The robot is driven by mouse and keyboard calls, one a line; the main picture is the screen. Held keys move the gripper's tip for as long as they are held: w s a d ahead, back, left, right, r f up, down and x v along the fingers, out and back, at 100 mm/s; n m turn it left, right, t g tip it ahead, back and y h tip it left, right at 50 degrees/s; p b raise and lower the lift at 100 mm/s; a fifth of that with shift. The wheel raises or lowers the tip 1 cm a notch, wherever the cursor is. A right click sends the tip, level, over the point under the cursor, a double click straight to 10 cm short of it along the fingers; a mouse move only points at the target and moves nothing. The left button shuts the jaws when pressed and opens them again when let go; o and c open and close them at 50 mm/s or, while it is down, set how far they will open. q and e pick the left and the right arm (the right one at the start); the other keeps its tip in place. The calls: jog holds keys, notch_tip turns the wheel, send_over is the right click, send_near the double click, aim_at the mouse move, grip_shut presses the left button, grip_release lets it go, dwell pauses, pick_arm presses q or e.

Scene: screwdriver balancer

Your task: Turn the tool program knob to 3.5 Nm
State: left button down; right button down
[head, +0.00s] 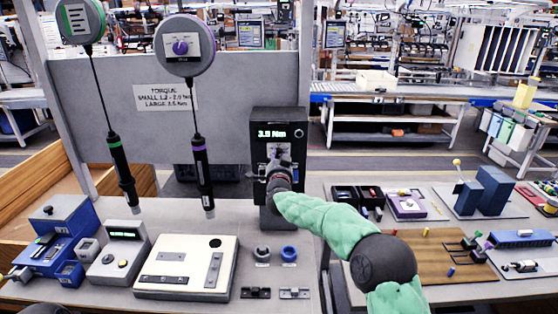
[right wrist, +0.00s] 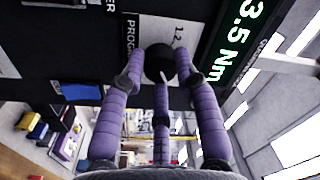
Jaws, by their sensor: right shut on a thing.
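The black program knob (right wrist: 158,60) is on a pale dial plate marked "1.2" on the dark controller box (head: 262,125). My right gripper (right wrist: 160,80) has its purple fingers closed around the knob. In the head view my right gripper (head: 278,168) is at the front of the box and hides most of the knob. The green display (right wrist: 236,45) beside the knob reads "3.5 Nm" in the right wrist view; it also shows in the head view (head: 272,133).
Two screwdrivers, one green-banded (head: 123,175) and one purple-banded (head: 203,175), hang on cables left of the box. A white fixture plate (head: 225,265), a small display unit (head: 120,255) and a blue fixture (head: 50,235) stand on the bench.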

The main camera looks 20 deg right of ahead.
jog(key=shift+a+f, duration=0.15)
jog(key=shift+f, duration=0.2)
jog(key=c, duration=1)
grip_release()
jog(key=shift+o, duration=0.4)
jog(key=shift+r, duration=0.1)
jog(key=shift+r, duration=0.1)
jog(key=shift+s, duration=0.1)
jog(key=v, duration=1.1)
jog(key=shift+s, duration=0.4)
jog(key=shift+a, duration=0.1)
